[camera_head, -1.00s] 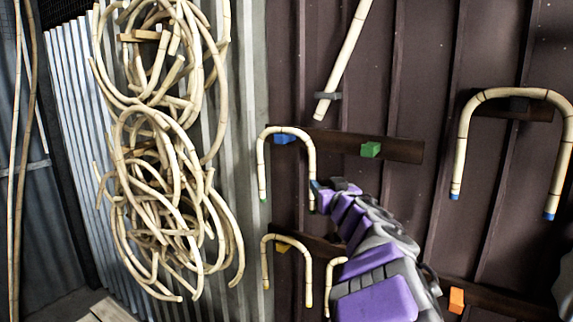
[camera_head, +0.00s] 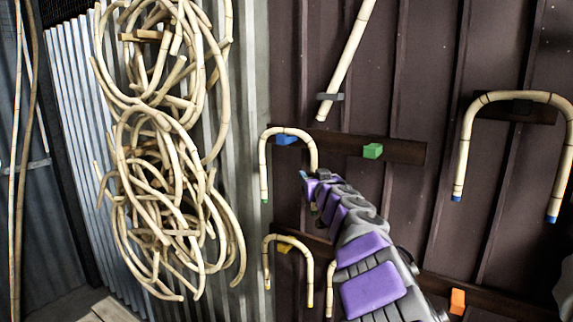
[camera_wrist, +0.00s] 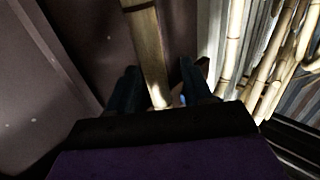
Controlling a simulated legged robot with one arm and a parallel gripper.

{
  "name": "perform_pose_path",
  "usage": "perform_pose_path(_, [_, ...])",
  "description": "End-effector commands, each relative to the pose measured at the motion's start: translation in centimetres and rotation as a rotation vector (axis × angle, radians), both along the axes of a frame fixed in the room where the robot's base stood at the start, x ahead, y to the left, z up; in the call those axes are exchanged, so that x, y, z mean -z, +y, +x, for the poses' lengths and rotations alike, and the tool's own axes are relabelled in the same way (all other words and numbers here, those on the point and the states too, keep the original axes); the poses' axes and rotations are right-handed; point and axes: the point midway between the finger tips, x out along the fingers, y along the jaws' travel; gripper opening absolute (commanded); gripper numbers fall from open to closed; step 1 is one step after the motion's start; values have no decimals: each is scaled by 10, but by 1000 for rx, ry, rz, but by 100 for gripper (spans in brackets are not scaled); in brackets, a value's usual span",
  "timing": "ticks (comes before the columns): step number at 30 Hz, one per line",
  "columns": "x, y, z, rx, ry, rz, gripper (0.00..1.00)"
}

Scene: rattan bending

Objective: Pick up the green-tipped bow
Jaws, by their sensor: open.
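The green-tipped bow (camera_head: 264,160) is an upside-down U of pale rattan hanging over a blue peg (camera_head: 287,140) on the dark wall. The green tip of its left leg shows; the right leg's lower part is partly hidden behind my gripper (camera_head: 308,176). My gripper is at that right leg, below the curve. In the wrist view, my gripper (camera_wrist: 161,82) is open, with a pale rattan length (camera_wrist: 147,45) running between its two dark fingers. I cannot tell whether either finger touches it.
A green peg (camera_head: 372,151) is bare to the right. A smaller yellow-tipped bow (camera_head: 267,265) hangs below on a yellow peg, with another small bow beside it. A blue-tipped bow (camera_head: 466,140) hangs at right. Tangled rattan coils (camera_head: 160,180) hang at left. An orange peg (camera_head: 457,301) is bare.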

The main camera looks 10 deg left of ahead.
Motion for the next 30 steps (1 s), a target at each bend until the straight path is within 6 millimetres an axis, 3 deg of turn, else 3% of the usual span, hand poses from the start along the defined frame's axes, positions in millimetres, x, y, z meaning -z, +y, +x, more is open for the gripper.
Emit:
perform_pose_path(6, [-2,6,13,-3,-1,3,50])
perform_pose_path(17, [-1,6,16,0,0,1,49])
perform_pose_path(30, [0,7,16,0,0,0,7])
